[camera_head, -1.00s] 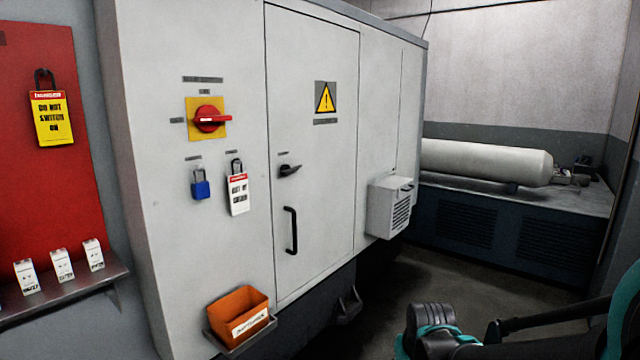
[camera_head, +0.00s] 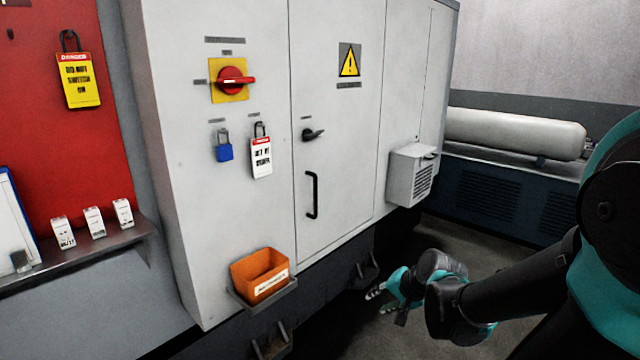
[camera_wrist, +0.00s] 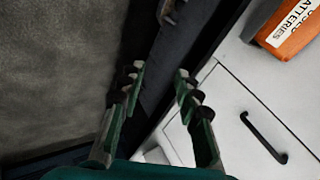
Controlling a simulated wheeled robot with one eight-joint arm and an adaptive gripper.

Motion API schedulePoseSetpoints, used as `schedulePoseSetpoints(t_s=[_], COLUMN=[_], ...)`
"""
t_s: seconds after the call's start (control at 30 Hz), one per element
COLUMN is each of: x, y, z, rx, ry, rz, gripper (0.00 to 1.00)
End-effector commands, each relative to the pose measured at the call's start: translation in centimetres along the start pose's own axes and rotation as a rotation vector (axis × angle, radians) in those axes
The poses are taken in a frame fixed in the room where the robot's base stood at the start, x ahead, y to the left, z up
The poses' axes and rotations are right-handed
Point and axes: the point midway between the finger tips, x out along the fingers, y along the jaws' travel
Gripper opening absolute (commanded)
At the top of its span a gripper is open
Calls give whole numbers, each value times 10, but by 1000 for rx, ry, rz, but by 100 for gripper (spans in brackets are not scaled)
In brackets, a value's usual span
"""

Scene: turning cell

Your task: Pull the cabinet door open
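The cabinet door (camera_head: 342,140) is a light grey panel that looks shut in its frame. It has a black vertical pull handle (camera_head: 312,195) and a small dark latch (camera_head: 313,135) above it. In the wrist view the handle (camera_wrist: 264,138) shows at the lower right, on the pale door. My gripper (camera_head: 378,298) is low, to the right of the handle and below it, apart from the door. In the wrist view my gripper (camera_wrist: 158,82) has its two green and black fingers spread with nothing between them.
An orange batteries bin (camera_head: 262,275) sits on a bracket below left of the door. A vented box (camera_head: 413,175) juts out to the right. A red switch (camera_head: 232,80), blue padlock (camera_head: 224,150) and tag (camera_head: 261,158) are left of the door. Open floor lies at lower right.

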Motion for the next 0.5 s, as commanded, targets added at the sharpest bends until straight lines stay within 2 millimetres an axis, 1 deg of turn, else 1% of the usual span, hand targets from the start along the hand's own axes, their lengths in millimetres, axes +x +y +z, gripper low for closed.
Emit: schedulePoseSetpoints(t_s=[0.03,0.07,0.1,0.17,0.2,0.27,0.3,0.4,0.5], x=[6,8,10,10,10,8,7,1,-4], y=[-26,-42,-62,-92,-110,-136,-151,-182,-201], z=[-8,-12,-19,-30,-38,-52,-62,-87,-108], rx=[134,224,346,533,658,848,974,1268,1507], ry=[-9,-20,-38,-75,-108,-166,-213,-342,-470], rz=[-87,-142,-214,-319,-385,-481,-541,-669,-760], gripper=[33,33,33,33,33,33,33,33,33])
